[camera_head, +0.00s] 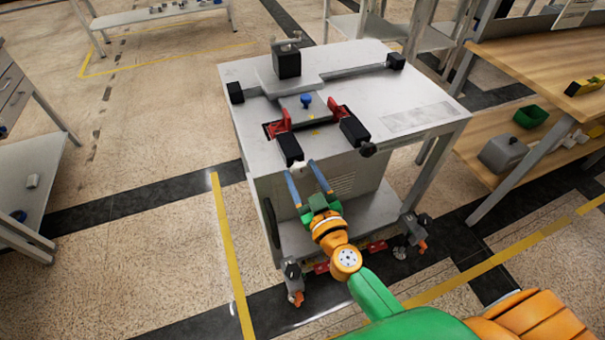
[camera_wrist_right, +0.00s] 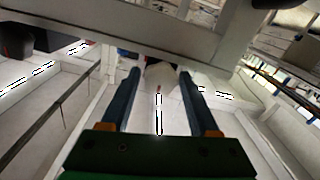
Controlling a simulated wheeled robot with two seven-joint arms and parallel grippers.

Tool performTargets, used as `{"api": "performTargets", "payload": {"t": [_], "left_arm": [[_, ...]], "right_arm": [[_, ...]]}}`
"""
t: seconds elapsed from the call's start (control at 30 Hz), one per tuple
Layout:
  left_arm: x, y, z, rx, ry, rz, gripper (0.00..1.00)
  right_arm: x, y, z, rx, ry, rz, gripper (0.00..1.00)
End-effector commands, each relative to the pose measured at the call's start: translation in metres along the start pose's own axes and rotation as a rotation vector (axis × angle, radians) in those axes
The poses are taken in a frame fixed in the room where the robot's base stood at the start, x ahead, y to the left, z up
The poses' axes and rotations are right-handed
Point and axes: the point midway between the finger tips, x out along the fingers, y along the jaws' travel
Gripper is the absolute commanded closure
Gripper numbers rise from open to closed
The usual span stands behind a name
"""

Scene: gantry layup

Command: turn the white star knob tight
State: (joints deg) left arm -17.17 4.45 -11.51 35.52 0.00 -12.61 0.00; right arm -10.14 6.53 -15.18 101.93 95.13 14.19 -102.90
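My right gripper (camera_head: 299,167) is open, with its two blue fingers reaching up toward the front edge of the white cart table (camera_head: 425,98). A small pale part, perhaps the white star knob (camera_head: 299,164), shows between the fingertips just below a black block at that edge. In the right wrist view a pale rounded shape (camera_wrist_right: 160,72) sits between and beyond the open fingertips (camera_wrist_right: 159,80). Its star form cannot be made out, and I cannot tell whether a finger touches it. My left gripper is not in view.
The tabletop carries a blue knob (camera_head: 305,100), red clamps (camera_head: 279,124), black blocks and a rail (camera_head: 352,72). A black round knob (camera_head: 368,149) sits at the front edge on the right.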

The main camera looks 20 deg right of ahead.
Motion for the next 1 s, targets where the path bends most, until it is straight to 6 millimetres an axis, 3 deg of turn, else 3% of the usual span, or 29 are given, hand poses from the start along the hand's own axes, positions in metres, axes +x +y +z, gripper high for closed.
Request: {"api": "performTargets", "payload": {"t": [0.03, 0.2, 0.57, 1.0], "left_arm": [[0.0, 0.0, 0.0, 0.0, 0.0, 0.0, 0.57], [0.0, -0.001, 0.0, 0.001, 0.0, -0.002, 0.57], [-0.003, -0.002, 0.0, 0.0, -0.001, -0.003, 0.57], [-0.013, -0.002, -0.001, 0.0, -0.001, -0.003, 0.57]], "right_arm": [[0.0, 0.0, 0.0, 0.0, 0.0, 0.0, 0.55], [0.0, 0.0, 0.0, 0.0, 0.0, 0.0, 1.0], [0.0, 0.0, 0.0, 0.069, -0.001, 0.0, 1.0], [0.0, 0.0, -0.001, 0.435, -0.001, -0.001, 1.0]]}}
